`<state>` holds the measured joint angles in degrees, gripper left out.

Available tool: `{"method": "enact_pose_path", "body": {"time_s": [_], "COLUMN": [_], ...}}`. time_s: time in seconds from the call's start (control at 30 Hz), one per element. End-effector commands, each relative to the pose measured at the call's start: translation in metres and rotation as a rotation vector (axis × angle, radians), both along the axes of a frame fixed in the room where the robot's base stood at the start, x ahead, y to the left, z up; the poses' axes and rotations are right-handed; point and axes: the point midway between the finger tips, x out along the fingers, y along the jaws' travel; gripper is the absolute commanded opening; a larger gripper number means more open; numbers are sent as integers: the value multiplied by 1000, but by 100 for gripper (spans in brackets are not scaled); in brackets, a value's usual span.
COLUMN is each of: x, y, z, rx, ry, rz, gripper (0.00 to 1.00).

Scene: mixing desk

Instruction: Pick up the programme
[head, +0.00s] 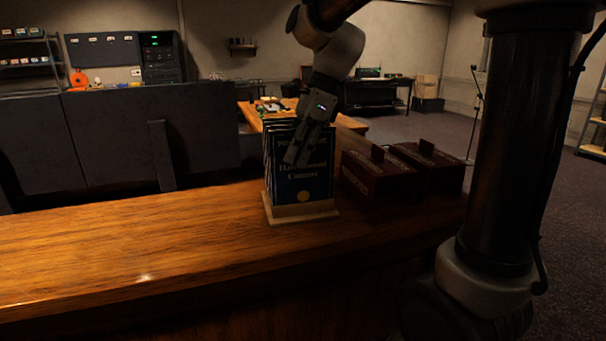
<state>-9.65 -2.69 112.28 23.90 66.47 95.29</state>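Several dark blue programmes (318,182) stand upright, one behind another, in a light wooden holder (300,213) on the counter. The front cover has pale lettering, partly hidden, with "Concert" readable, and a gold disc low down. My gripper (297,154) points down and overlaps the upper part of the front cover in the head view. Its dark fingers are small and dim against the cover. I cannot tell whether they touch a programme or how far apart they are.
The wooden counter (130,240) is clear to the left of the holder. Two dark red boxes (376,180) (432,168) stand close on its right. Dark panels (80,140) rise behind the counter. A desk (352,124) with small items lies beyond.

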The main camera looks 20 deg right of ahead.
Motion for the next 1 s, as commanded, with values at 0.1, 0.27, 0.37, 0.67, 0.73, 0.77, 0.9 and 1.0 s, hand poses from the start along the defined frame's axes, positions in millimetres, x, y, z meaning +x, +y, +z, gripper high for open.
{"method": "enact_pose_path", "body": {"time_s": [0.1,0.27,0.37,0.67,0.73,0.77,0.9,1.0], "x": [0,0,0,0,0,0,0,0], "y": [0,0,0,0,0,0,0,0], "z": [-2,-2,-2,-1,-1,-1,1,7], "rx": [0,0,0,0,0,0,0,0], "ry": [0,0,0,0,0,0,-1,-1], "rz": [0,0,0,0,0,0,0,0], "gripper": [16,16,16,0,0,0,0,0]}}
